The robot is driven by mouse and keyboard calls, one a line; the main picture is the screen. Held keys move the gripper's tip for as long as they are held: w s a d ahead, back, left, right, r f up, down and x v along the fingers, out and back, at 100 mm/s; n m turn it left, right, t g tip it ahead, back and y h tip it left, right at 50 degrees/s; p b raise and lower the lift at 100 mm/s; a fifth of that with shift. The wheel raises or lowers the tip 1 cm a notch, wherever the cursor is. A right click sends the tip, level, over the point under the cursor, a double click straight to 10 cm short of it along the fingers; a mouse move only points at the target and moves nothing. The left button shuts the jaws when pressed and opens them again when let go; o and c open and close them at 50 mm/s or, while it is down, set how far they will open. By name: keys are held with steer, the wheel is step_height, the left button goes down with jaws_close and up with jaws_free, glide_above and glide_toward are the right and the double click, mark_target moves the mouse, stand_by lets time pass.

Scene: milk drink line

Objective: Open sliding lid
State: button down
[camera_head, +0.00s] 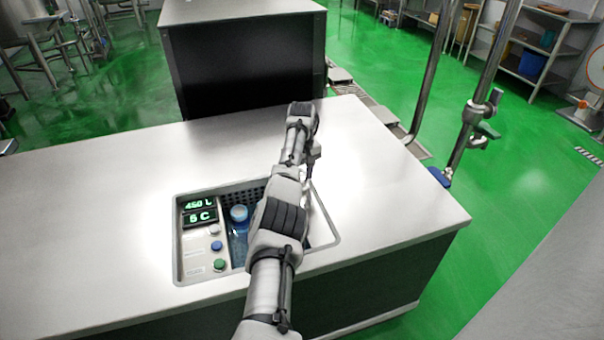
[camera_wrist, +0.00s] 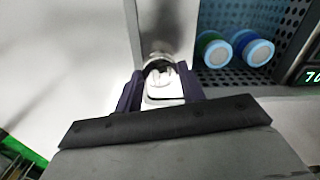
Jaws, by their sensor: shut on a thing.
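A brushed-metal panel, which looks like the sliding lid (camera_wrist: 168,25), shows at the top of the wrist view, beside the recess that holds bottles. My gripper (camera_wrist: 161,84) is shut on a small pale metal handle (camera_wrist: 163,80) at the near end of this panel, with a dark finger on each side. In the head view my arm crosses the recessed unit (camera_head: 180,265) and hides the handle and most of the lid. A blue-capped bottle (camera_head: 239,214) stands in the open part of the recess, left of my arm. How far the lid is open cannot be told.
A control panel (camera_head: 202,237) with green displays and buttons lines the recess's left side. The metal counter (camera_head: 90,220) is otherwise clear. A vertical pipe (camera_head: 485,85) stands beyond its right edge.

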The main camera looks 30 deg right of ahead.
steer(key=shift+r, duration=0.1)
steer(key=c, duration=0.9)
jaws_free()
steer(key=shift+o, duration=0.2)
step_height(320, 180, up, 14)
steer(key=b, duration=0.1)
steer(key=shift+b, duration=0.4)
